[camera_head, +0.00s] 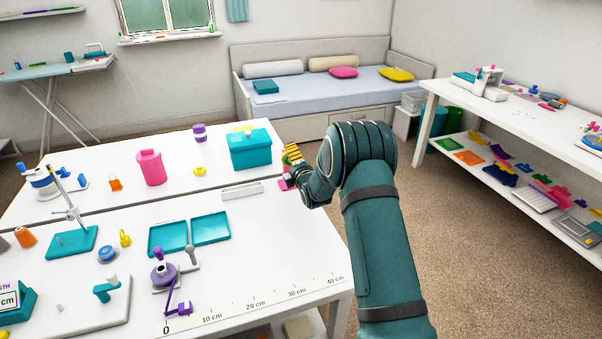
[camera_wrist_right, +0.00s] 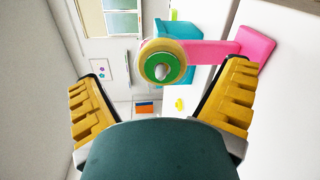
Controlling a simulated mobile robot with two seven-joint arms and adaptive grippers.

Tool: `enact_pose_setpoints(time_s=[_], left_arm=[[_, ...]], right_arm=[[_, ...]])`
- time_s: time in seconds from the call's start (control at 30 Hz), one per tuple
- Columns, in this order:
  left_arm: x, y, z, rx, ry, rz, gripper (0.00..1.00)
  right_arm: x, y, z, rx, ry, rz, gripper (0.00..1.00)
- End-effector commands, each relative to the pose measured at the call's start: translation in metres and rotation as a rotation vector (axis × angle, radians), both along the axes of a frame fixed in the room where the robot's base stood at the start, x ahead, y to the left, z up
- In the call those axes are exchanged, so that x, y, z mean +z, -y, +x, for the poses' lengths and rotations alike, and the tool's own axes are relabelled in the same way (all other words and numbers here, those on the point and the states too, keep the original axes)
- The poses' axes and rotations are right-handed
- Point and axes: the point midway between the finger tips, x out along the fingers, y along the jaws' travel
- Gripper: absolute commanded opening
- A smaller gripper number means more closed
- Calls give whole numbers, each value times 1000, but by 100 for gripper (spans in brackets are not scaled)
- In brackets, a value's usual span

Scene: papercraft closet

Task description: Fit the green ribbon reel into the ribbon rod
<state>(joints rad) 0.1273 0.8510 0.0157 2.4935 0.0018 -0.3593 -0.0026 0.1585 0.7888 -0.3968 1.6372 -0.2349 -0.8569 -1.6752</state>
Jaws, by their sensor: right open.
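In the right wrist view a round reel (camera_wrist_right: 181,69) with a green face and a tan rim sits at the end of a pink stand (camera_wrist_right: 255,50). A pale rod end shows in the reel's middle, so the reel appears to be around the rod. My right gripper (camera_wrist_right: 163,76) is open, with one yellow finger on each side of the reel and apart from it. In the head view my right gripper (camera_head: 292,154) is at the right edge of the far white table. The pink stand's base (camera_head: 284,184) shows beside it; the reel is hidden there. My left gripper is not in view.
A teal box (camera_head: 250,150) stands just left of my right gripper. A pink canister (camera_head: 150,168), a purple spool (camera_head: 199,133) and a yellow item (camera_head: 199,171) stand farther left. Open teal trays (camera_head: 211,228) lie on the near table (camera_head: 270,250).

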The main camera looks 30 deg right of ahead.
Motion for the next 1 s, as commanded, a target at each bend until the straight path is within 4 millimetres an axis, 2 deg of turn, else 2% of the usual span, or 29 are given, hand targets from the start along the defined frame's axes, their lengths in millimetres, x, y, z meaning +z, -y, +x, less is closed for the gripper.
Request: enact_pose_setpoints(time_s=[0.3, 0.5, 0.7, 1.0], left_arm=[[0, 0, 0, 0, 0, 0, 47], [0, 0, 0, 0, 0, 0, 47], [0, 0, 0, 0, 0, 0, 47], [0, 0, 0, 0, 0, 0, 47]], right_arm=[[7, -15, -55, 1, -1, 1, 96], [10, -20, -78, 1, 0, 0, 96], [10, -22, -87, 1, 1, 0, 96], [10, -22, -87, 1, 1, 0, 96]])
